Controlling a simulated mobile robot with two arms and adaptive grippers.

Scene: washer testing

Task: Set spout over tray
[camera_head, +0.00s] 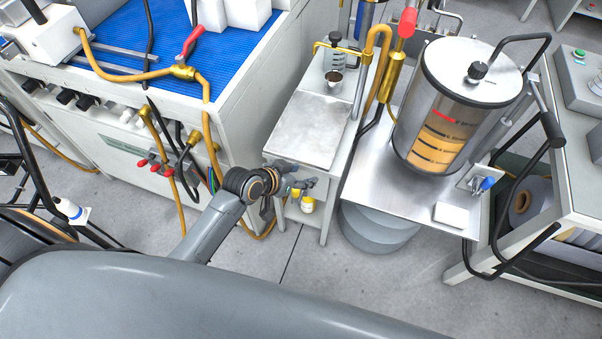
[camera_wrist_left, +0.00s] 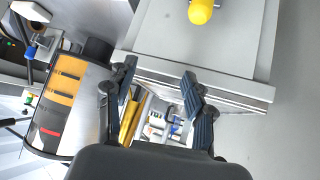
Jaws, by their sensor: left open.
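A brass pipe with a curved top, which looks like the spout (camera_head: 379,36), stands at the back right corner of a small white stand. A flat metal tray (camera_head: 307,129) lies on the stand's top. My left gripper (camera_head: 300,178) is just in front of the stand's near edge, below the tray and apart from the spout. In the left wrist view, my left gripper (camera_wrist_left: 158,72) has its fingers spread with nothing held between them. A brass-coloured part (camera_wrist_left: 130,122) shows behind one finger; I cannot tell which piece it is. My right gripper is out of view.
A clear tank (camera_head: 445,110) with amber liquid stands right of the stand; it also shows in the left wrist view (camera_wrist_left: 68,98). A bench with a blue mat (camera_head: 150,50) and hoses is at left. A yellow-capped bottle (camera_head: 307,205) sits on the stand's lower shelf.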

